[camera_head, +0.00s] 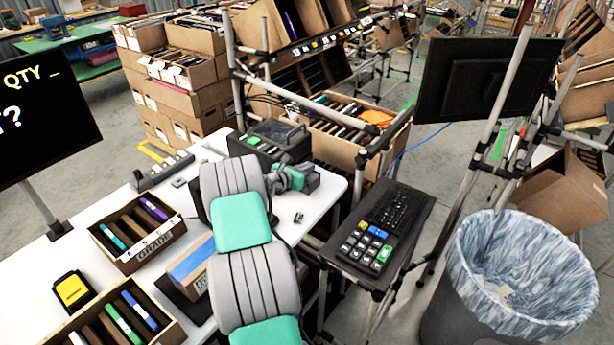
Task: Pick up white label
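My arm, in grey and teal, reaches up from the bottom of the head view over the white table (105,240). My gripper (303,180) is at the table's far right, close to the front right side of a dark printer-like device (268,138). The gripper is small and partly hidden by my own arm, so its fingers cannot be made out. I cannot tell whether it touches the device or holds anything. No loose white label can be picked out for sure near it.
Cardboard boxes with folders (135,232) and a yellow-and-black device (72,291) are on the table's left. A keypad stand (380,232), a lined bin (520,275) and a monitor (487,80) are right. Stacked cartons (180,95) and pole racks stand behind.

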